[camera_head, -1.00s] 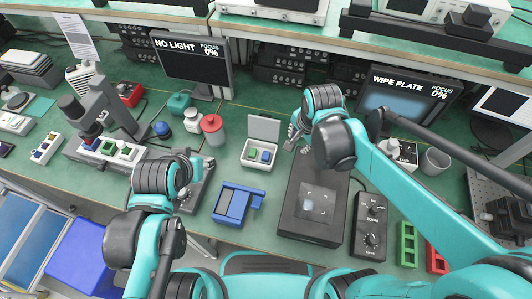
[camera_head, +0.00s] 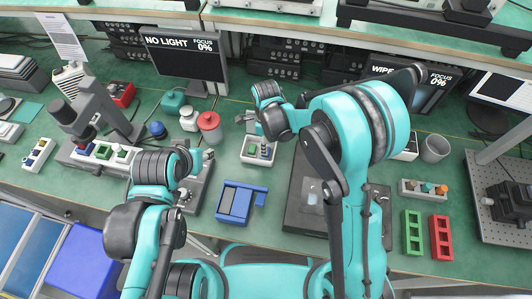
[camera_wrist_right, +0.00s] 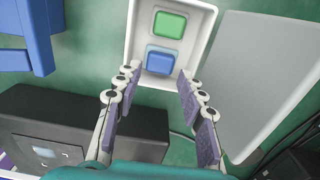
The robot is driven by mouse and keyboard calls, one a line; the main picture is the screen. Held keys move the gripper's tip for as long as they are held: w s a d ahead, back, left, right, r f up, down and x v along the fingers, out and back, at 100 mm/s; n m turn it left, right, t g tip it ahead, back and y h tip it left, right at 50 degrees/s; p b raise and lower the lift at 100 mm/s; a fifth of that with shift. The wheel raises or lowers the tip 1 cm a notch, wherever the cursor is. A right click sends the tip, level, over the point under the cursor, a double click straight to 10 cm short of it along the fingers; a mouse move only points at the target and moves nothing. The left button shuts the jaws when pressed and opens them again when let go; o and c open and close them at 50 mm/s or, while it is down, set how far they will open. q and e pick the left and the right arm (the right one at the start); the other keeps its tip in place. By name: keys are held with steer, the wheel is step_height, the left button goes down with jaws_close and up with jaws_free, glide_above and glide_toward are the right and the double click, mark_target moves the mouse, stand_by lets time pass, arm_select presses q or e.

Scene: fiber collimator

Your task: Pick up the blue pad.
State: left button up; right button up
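The blue pad (camera_wrist_right: 162,60) lies in a white open box (camera_wrist_right: 204,22), beside a green pad (camera_wrist_right: 169,25), in the right wrist view. My right gripper (camera_wrist_right: 159,73) is open and empty, its purple-padded fingers spread either side of the blue pad's near edge. I cannot tell whether they touch anything.
A grey lid (camera_wrist_right: 262,80) lies beside the box in the wrist view. A blue holder (camera_head: 240,203) stands in front of the box. A dark plate device (camera_head: 305,220), green tray (camera_head: 412,233) and red tray (camera_head: 440,238) are to the right. A red-topped jar (camera_head: 209,124) is left.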

step_height(320, 180, down, 4)
steer(key=shift+f+b, duration=0.25)
steer(key=shift+b, duration=0.6)
steer(key=shift+r, duration=0.1)
steer(key=c, duration=0.6)
steer(key=shift+r+p, duration=0.3)
steer(key=shift+r, duration=0.15)
step_height(320, 180, up, 4)
steer(key=shift+d+f+p, duration=0.1)
steer(key=shift+d+p, duration=0.05)
steer(key=shift+p, duration=0.7)
steer(key=shift+s+d+r+p, duration=0.5)
steer(key=shift+s+d+r, duration=0.45)
steer(key=shift+d, duration=0.8)
steer(key=shift+s+d+r+p, duration=0.55)
steer(key=shift+d+r, duration=0.6)
steer(key=shift+d, duration=0.55)
steer(key=shift+s+d+r+p, duration=0.4)
steer(key=shift+s+d+r, duration=0.6)
steer(key=shift+d, duration=0.75)
steer(key=shift+w, duration=0.1)
steer(key=shift+c, duration=0.4)
